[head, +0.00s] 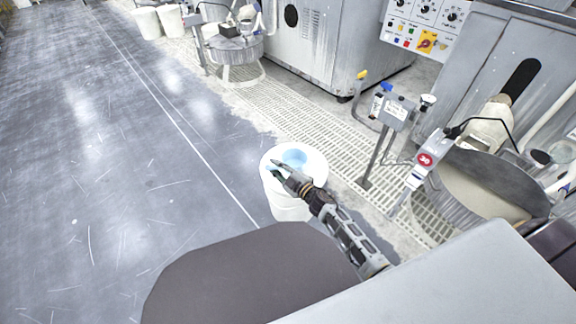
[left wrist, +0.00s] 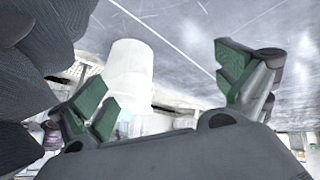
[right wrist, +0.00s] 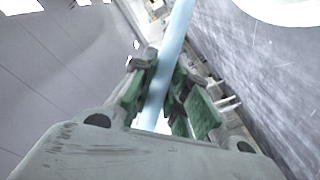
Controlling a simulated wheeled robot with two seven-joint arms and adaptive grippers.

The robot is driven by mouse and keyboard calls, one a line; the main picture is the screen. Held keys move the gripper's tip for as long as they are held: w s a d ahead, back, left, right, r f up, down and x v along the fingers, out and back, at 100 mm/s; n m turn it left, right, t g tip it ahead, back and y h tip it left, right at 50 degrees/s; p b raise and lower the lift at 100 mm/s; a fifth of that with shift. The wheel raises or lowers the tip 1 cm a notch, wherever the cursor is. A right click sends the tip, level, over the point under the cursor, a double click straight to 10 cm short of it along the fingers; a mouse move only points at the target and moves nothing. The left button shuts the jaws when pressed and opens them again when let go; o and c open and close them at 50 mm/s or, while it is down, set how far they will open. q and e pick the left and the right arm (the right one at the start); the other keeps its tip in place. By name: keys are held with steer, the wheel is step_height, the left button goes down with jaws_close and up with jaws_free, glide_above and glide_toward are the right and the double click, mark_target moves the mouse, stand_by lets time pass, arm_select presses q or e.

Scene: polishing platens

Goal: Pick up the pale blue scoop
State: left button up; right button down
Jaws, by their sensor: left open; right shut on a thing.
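The pale blue scoop (head: 294,157) shows in the head view at the mouth of a white bucket (head: 291,209). My right gripper (head: 278,172) is over the bucket's near left rim. In the right wrist view a pale blue bar, the scoop's handle (right wrist: 172,55), runs between the green finger pads of my right gripper (right wrist: 168,100), which is shut on it. The scoop's lower end is hidden in that view. My left gripper (left wrist: 168,92) is open and empty in the left wrist view, and a white cylindrical container (left wrist: 128,72) shows beyond it. The left gripper is not seen in the head view.
A grated drain strip (head: 325,150) runs behind the bucket. A post with a grey control box (head: 397,110) and a round polishing machine (head: 470,190) stand to the right. More white buckets (head: 147,24) stand far back. The grey floor at left is clear.

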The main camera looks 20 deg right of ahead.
steer(key=shift+r, duration=0.1)
steer(key=shift+r+p, duration=0.45)
steer(key=shift+r, duration=0.15)
step_height(320, 180, up, 7)
steer(key=p, duration=0.4)
arm_select(q)
step_height(320, 180, up, 12)
steer(key=s+a+m+g+y, duration=0.1)
steer(key=a+g, duration=0.1)
steer(key=shift+a+f+y+p, duration=0.2)
steer(key=shift+a+y+p, duration=0.1)
steer(key=shift+y+p, duration=0.1)
arm_select(e)
steer(key=shift+r, duration=0.85)
steer(key=shift+f, duration=0.1)
